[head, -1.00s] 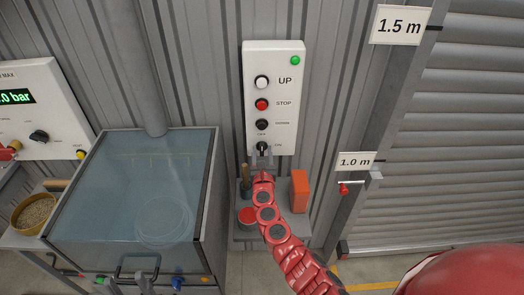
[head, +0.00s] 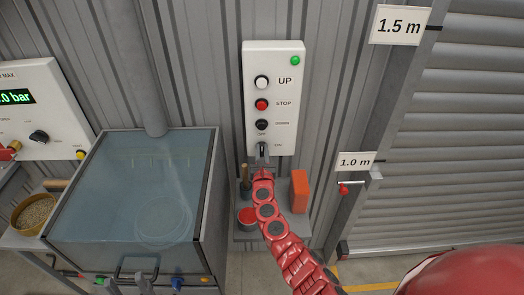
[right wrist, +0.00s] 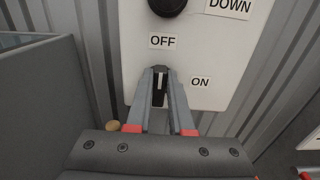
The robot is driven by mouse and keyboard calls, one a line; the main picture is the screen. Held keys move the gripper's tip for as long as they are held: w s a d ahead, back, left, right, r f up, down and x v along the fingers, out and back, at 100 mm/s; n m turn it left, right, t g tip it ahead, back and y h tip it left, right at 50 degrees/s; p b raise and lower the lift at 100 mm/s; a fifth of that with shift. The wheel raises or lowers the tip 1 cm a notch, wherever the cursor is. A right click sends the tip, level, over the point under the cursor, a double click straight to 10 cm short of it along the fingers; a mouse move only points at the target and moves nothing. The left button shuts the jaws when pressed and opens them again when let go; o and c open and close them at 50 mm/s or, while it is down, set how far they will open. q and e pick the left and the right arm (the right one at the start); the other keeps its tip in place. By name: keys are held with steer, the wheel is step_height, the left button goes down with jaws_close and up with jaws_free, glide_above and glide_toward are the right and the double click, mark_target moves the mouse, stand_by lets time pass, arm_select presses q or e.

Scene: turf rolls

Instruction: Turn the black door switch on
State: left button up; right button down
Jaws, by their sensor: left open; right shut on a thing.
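The black door switch (right wrist: 159,90) is at the bottom of the white control panel (head: 288,65). In the right wrist view its lever points up toward the OFF label, with the ON label to its right. My right gripper (head: 262,152) is shut on the switch, one finger on each side; in the right wrist view its fingertips (right wrist: 160,72) cover part of it.
Above the switch are white UP, red STOP and black DOWN buttons and a green lamp (head: 295,60). The tank (head: 140,180) stands left; a roller shutter (head: 460,140) is right.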

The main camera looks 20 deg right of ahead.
steer(key=m, duration=0.1)
steer(key=m+b, duration=0.2)
steer(key=shift+d+f+m, duration=0.2)
steer(key=shift+f+m, duration=0.05)
steer(key=shift+m, duration=0.15)
steer(key=shift+s+d+f+m+b, duration=0.1)
steer(key=shift+d+f+m+b, duration=0.05)
steer(key=shift+m+b, duration=2)
steer(key=shift+d+f+m+b, duration=0.1)
steer(key=shift+m+b, duration=1.55)
steer(key=shift+m, duration=0.95)
steer(key=shift+s+d+f+m+b, duration=0.1)
steer(key=shift+d+f+m+b, duration=0.05)
steer(key=shift+m+b, duration=2)
steer(key=shift+m, duration=0.3)
steer(key=c, duration=0.8)
jaws_free()
